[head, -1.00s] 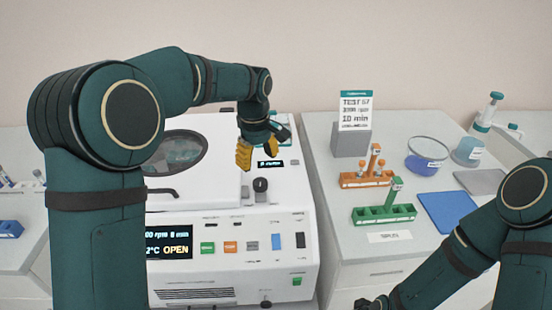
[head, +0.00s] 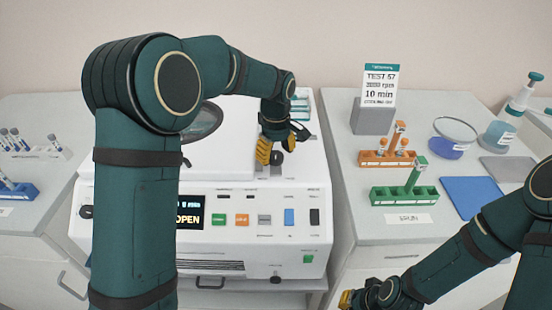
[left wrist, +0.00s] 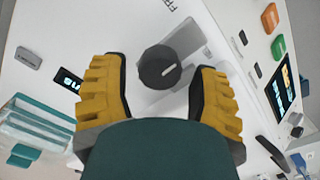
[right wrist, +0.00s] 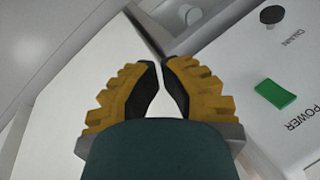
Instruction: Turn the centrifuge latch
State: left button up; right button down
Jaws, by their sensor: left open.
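The centrifuge (head: 256,259) is a white box with a display (head: 189,214) that reads OPEN. The latch is a dark round knob (head: 276,158) on its top, beside the lid; in the left wrist view the knob (left wrist: 159,67) carries a short white mark. My left gripper (left wrist: 160,70) is open above the knob, with one yellow finger on each side of it in that view; I cannot tell whether they touch. In the head view my left gripper (head: 270,150) partly hides the latch area. My right gripper (right wrist: 157,63) is empty, its fingertips almost together, near the centrifuge's front panel.
The lid's round window (head: 203,122) is partly behind my left arm. On the right bench stand an orange rack (head: 386,158), a green rack (head: 404,195), a sign (head: 380,85), a blue mat (head: 471,197) and a bottle (head: 497,127). Blue tube racks (head: 18,190) stand at left.

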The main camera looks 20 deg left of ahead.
pick_arm(q)
jog(key=shift+f, duration=0.75)
jog(key=shift+c, duration=0.4)
jog(key=c, duration=0.8)
jog(key=shift+m, duration=0.3)
jog(key=shift+c, duration=0.2)
jog(key=shift+r+m+p, duration=0.1)
jog(key=shift+m+p, duration=0.9)
jog(key=shift+m, duration=0.2)
jog(key=m+p, duration=0.2)
jog(key=m, duration=0.2)
jog(key=shift+s+m, duration=0.1)
jog(key=shift+m, duration=0.2)
jog(key=m+p, duration=0.2)
jog(key=m, duration=0.3)
jog(key=m+p, duration=0.1)
jog(key=m, duration=0.4)
jog(key=shift+p, duration=0.35)
jog(key=shift+m, duration=0.3)
